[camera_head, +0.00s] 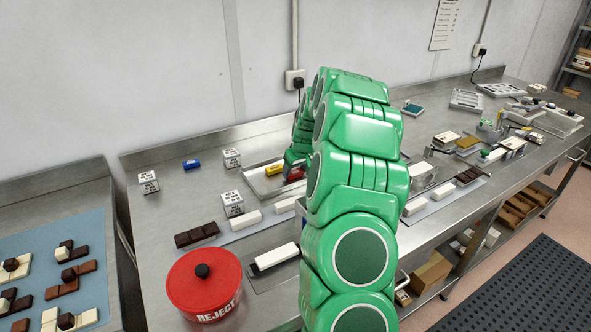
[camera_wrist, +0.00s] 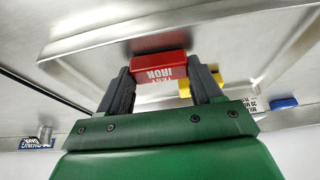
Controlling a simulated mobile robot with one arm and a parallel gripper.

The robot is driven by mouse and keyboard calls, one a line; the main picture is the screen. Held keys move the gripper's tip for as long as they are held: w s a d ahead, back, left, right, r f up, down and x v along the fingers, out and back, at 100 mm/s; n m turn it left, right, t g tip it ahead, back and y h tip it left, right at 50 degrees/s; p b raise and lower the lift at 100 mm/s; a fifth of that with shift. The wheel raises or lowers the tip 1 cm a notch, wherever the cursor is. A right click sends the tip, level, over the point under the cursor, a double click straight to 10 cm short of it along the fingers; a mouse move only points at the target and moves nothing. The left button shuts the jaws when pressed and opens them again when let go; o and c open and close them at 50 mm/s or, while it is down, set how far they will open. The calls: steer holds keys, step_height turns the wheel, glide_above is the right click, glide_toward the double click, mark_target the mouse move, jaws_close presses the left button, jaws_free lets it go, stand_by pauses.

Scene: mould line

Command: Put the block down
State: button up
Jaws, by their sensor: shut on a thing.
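A red block (camera_wrist: 158,68) with white lettering that seems to read "TEST IRON" is between the two dark fingers of my gripper (camera_wrist: 160,82) in the wrist view. The fingers are shut on its sides. In the head view the red block (camera_head: 295,174) shows at the end of my green arm, over or in a shallow metal tray (camera_head: 262,188). I cannot tell whether the block touches the tray floor. A yellow block (camera_head: 273,169) lies in the tray just left of it, and it shows beside the right finger in the wrist view (camera_wrist: 184,92).
A red REJECT pot (camera_head: 204,285) sits near the front edge. White and dark chocolate bars (camera_head: 197,234) lie in front. My arm hides the middle of the bench.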

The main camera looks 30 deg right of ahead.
steer(key=o, duration=1)
steer(key=shift+r, duration=0.1)
steer(key=v, duration=1.2)
steer(key=s+a+r+n+g+y, duration=0.1)
steer(key=s+a+r+g, duration=0.15)
steer(key=s+a, duration=0.75)
steer(key=s+a+r+g, duration=0.1)
steer(key=s+a+r, duration=0.3)
steer(key=s+a, duration=0.65)
steer(key=s+a+g, duration=0.1)
steer(key=s+a, duration=0.2)
steer(key=s, duration=0.5)
steer(key=s+a+f+g, duration=0.1)
steer(key=s+a, duration=0.2)
steer(key=s, duration=0.6)
steer(key=s+a+f+m+g+h, duration=0.1)
steer(key=s+a, duration=0.2)
steer(key=s, duration=0.6)
steer(key=shift+s, duration=0.1)
